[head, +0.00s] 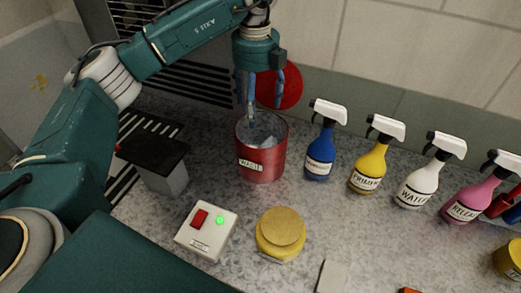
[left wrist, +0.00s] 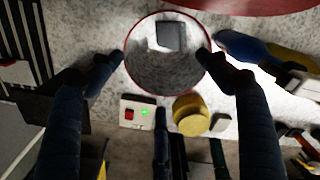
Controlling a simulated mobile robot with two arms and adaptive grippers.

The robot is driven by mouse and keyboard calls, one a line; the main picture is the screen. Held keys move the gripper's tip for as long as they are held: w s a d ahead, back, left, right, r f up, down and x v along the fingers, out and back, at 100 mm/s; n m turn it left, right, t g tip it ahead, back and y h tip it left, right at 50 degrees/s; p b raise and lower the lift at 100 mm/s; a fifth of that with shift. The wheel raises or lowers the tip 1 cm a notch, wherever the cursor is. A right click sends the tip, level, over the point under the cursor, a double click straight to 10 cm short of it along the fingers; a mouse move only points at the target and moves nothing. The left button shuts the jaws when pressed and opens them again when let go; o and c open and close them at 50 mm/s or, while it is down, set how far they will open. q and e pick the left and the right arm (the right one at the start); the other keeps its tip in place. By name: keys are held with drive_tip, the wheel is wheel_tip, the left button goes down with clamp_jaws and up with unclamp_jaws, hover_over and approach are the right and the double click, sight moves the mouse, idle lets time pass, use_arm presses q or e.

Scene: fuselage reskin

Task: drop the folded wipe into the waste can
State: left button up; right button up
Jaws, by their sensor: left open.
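The red waste can (head: 262,165) stands upright on the speckled counter, with a label reading "WASTE" on its front. My left gripper (head: 261,95) is directly above its open mouth, fingers pointing down. In the left wrist view the left gripper (left wrist: 160,58) is open and empty, its fingertips on either side of the can's round rim (left wrist: 127,68). A grey folded square, which looks like the wipe (left wrist: 171,36), lies inside the can, apart from the fingers. It is partly visible in the can's mouth in the head view. My right gripper is not in view.
A red disc (head: 280,88) leans behind the can. Spray bottles, blue (head: 320,155), yellow (head: 369,170), white (head: 418,185) and pink (head: 470,200), stand to the right. A switch box (head: 207,230) and a yellow round container (head: 281,235) sit in front.

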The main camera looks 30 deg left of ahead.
use_arm(q)
wheel_tip(320, 180, up, 12)
idle(0.5)
idle(0.4)
